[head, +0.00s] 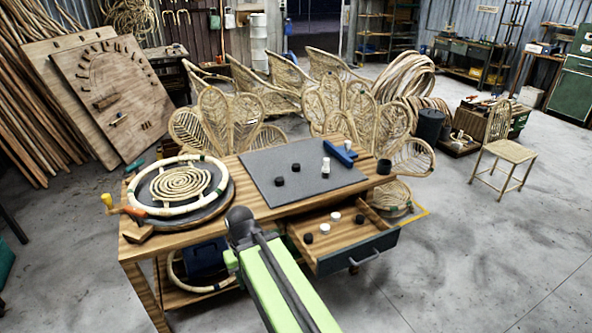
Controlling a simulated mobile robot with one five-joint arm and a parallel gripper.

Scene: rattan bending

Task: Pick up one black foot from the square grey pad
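The square grey pad (310,185) lies on the wooden workbench, right of centre on its top. Two small black feet sit on it, one nearer (280,181) and one a little farther back (295,167). They stand apart from each other. A white piece (326,167) with a darker band stands upright on the pad's right part. My green arm rises from the bottom of the head view to a dark rounded joint in front of the bench. My gripper's fingers do not show.
An open drawer (352,251) below holds black and white feet. A rattan coil in a ring (180,184) fills the bench's left end. A blue tool (343,154) lies by the pad's back right edge; a dark cup (384,166) stands at the right corner.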

